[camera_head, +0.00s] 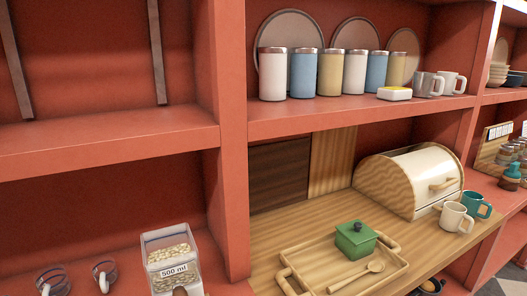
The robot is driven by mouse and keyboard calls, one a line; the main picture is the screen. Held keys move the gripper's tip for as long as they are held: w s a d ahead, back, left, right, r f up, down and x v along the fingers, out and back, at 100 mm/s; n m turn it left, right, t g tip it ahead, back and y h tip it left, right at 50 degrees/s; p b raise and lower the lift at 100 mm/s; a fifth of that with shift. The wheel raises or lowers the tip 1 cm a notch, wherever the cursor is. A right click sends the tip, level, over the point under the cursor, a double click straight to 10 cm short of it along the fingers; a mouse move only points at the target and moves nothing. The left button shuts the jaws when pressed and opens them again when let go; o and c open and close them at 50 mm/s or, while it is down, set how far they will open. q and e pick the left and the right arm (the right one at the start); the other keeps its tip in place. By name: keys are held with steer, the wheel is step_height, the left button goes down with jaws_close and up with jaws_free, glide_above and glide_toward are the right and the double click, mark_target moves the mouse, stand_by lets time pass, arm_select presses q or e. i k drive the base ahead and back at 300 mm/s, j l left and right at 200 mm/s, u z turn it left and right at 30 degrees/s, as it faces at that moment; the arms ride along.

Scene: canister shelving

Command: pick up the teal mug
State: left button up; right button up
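The teal mug (477,204) stands upright at the right end of the wooden counter, in the lower middle compartment of the red shelving. A cream mug (453,217) stands in front of it and to its left, and covers part of its lower left side. The teal mug's handle points to the right. Neither of my grippers shows in the head view.
A bread box (409,181) stands behind the mugs. A wooden tray (291,279) with a green lidded pot (355,239) and a wooden spoon (356,276) lies to the left. A red upright (232,150) divides the compartments. Canisters (330,72) line the upper shelf.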

mark_target(472, 200)
steer(key=z, duration=1.5)
steer(key=i+l, duration=0.2)
steer(key=l, duration=0.15)
steer(key=i+l+u, duration=0.1)
steer(key=l, duration=0.25)
steer(key=i+l, duration=0.3)
steer(key=i+l+u, duration=0.1)
steer(key=l, duration=0.3)
steer(key=i+l, duration=0.3)
steer(key=i+l+u, duration=0.1)
steer(key=l, duration=0.35)
steer(key=i+l+u, duration=0.1)
steer(key=i+l, duration=0.15)
steer(key=l, duration=0.15)
